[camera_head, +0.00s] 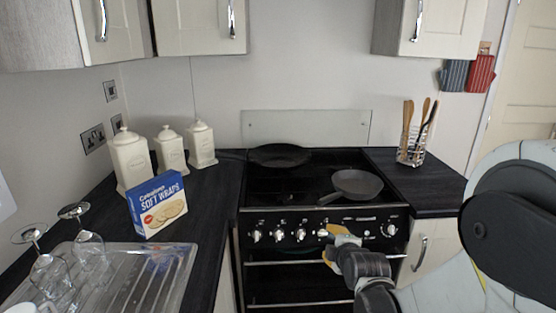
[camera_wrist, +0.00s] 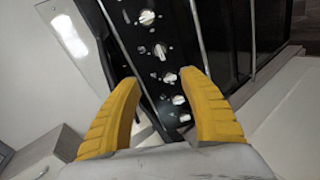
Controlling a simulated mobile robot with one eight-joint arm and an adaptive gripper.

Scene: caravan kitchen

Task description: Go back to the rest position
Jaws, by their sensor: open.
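My gripper (camera_head: 338,239) is in front of the stove's control panel in the head view, at the end of my arm, which comes in from the right. In the wrist view its two yellow fingers (camera_wrist: 160,105) are spread apart with nothing between them. The stove's knobs (camera_wrist: 160,50) show beyond the fingertips. The black stove (camera_head: 318,236) stands in the middle of the head view. I cannot tell whether a fingertip touches a knob.
A grey pan (camera_head: 357,184) sits front right on the hob and a dark pan (camera_head: 279,155) back left. A blue wraps box (camera_head: 160,205), white canisters (camera_head: 131,160), upturned glasses (camera_head: 88,245) and a drainer (camera_head: 150,277) are on the left counter. A utensil holder (camera_head: 411,148) stands right.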

